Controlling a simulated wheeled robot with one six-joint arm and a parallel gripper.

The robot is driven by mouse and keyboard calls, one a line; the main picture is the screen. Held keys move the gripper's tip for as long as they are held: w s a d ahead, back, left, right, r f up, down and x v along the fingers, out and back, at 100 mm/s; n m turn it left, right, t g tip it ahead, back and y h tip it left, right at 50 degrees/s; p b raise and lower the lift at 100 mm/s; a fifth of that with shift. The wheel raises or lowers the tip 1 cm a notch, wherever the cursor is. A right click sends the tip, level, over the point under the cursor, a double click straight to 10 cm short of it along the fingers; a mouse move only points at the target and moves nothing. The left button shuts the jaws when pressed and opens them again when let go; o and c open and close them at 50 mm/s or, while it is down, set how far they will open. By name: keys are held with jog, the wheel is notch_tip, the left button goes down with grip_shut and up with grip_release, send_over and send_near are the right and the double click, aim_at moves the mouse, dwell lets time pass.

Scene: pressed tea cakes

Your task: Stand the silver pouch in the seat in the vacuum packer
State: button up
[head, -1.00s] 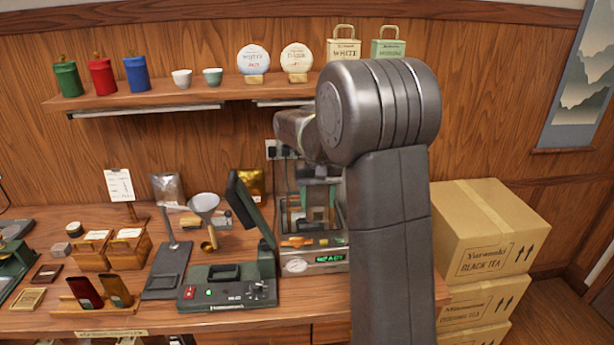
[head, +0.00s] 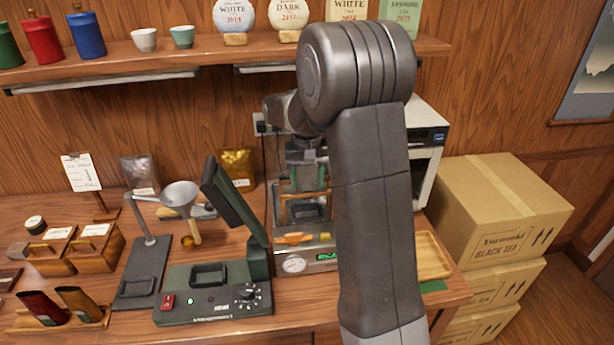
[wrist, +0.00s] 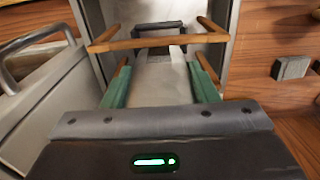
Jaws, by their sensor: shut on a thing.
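A silver pouch (head: 140,173) stands upright at the back of the counter in the head view, beside a gold pouch (head: 238,167). The dark green machine (head: 180,307) with its lid raised looks like the vacuum packer; a dark rectangular frame (head: 208,275) rises from its bed. My gripper (head: 305,188) is at the clear-walled machine (head: 330,262) with the gauge and green display, to the right. In the wrist view its green fingers (wrist: 161,80) are shut on a pale grey flat thing (wrist: 155,85). I cannot tell what that thing is; its far end is unclear.
A wooden rail (wrist: 160,42) and a dark frame (wrist: 160,27) lie just beyond the fingers. A funnel on a stand (head: 180,195) stands left of the raised lid. A shelf (head: 190,65) runs above. Stacked boxes (head: 505,215) stand right of the counter.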

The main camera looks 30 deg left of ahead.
aim_at(307, 197)
jog(key=shift+f+b, duration=1.75)
jog(key=shift+f, duration=1.35)
jog(key=shift+f, duration=0.15)
jog(key=o, duration=1)
jog(key=shift+o, duration=0.2)
notch_tip(307, 197, up, 14)
jog(key=shift+f+b, duration=0.1)
jog(key=shift+b, duration=0.3)
jog(key=shift+s, duration=0.1)
